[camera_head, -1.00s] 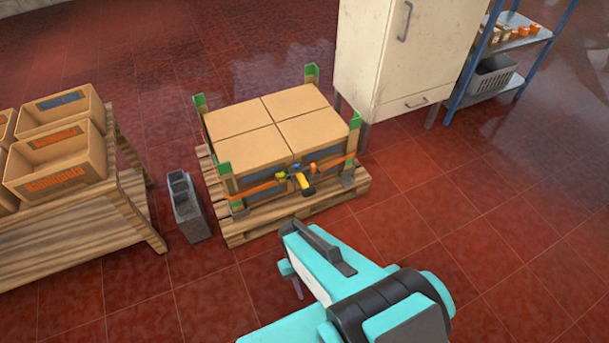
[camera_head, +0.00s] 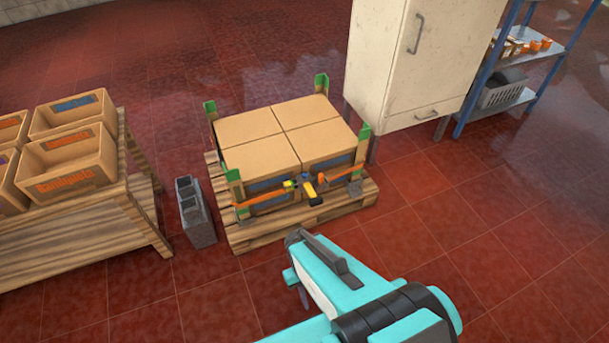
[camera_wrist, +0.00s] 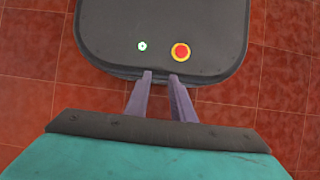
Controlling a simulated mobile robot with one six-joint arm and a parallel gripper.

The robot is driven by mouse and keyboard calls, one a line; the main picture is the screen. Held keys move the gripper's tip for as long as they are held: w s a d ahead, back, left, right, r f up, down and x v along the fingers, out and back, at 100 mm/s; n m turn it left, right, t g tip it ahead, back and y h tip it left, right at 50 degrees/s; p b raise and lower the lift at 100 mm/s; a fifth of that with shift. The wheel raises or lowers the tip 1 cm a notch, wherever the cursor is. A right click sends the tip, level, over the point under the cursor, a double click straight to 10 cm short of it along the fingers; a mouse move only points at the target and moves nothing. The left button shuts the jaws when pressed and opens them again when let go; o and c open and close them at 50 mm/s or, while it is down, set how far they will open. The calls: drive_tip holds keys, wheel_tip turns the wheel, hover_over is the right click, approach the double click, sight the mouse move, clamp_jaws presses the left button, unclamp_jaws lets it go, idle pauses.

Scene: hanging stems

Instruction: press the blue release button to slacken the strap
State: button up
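An orange strap (camera_head: 257,202) runs around the front of a block of cardboard boxes (camera_head: 270,125) on a wooden pallet (camera_head: 250,240). A buckle with a yellow handle (camera_head: 309,189) sits on the strap at the front. A small blue part shows beside the handle; I cannot tell for certain that it is the button. My gripper points down in front of the pallet, apart from the strap, and its fingers are mostly hidden in the head view. In the wrist view my gripper (camera_wrist: 161,75) has two slim fingers with an empty gap between them.
Grey cinder block (camera_head: 195,212) stands left of the pallet, beside a wooden table (camera_head: 100,218) with cardboard bins (camera_head: 70,165). Behind to the right are a white cabinet (camera_head: 415,60) and a blue-framed shelf (camera_head: 515,75). The red tiled floor is clear at the right.

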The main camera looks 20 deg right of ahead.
clamp_jaws()
idle(1.4)
